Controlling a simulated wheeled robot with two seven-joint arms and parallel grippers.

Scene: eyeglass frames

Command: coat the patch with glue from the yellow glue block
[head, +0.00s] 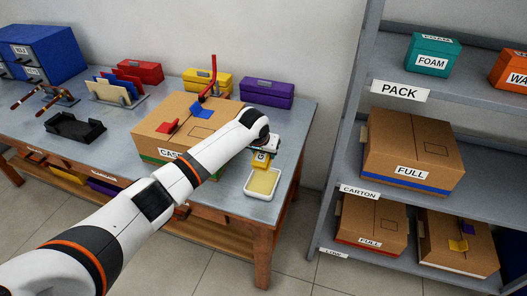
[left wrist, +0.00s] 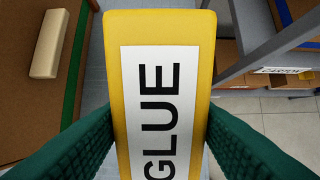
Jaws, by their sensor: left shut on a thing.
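The yellow glue block (head: 261,161) is in my left gripper (head: 263,145), at the right end of the worktable. In the left wrist view the block (left wrist: 160,24) fills the middle, with a white GLUE label, between two green fingers. Just below the block is a white tray (head: 257,197) with a yellow surface inside. I cannot tell whether block and tray touch. A dark-outlined square (head: 201,133), possibly the patch, shows on top of the cardboard box (head: 150,124) left of the gripper. My forearm hides part of the box. My right gripper is not in view.
Red (head: 139,72), yellow (head: 207,79) and purple (head: 267,93) boxes stand along the table's back. A red post (head: 213,75) rises behind the cardboard box. A black tray (head: 75,127) lies at left. A shelf (head: 345,130) with cartons stands at right.

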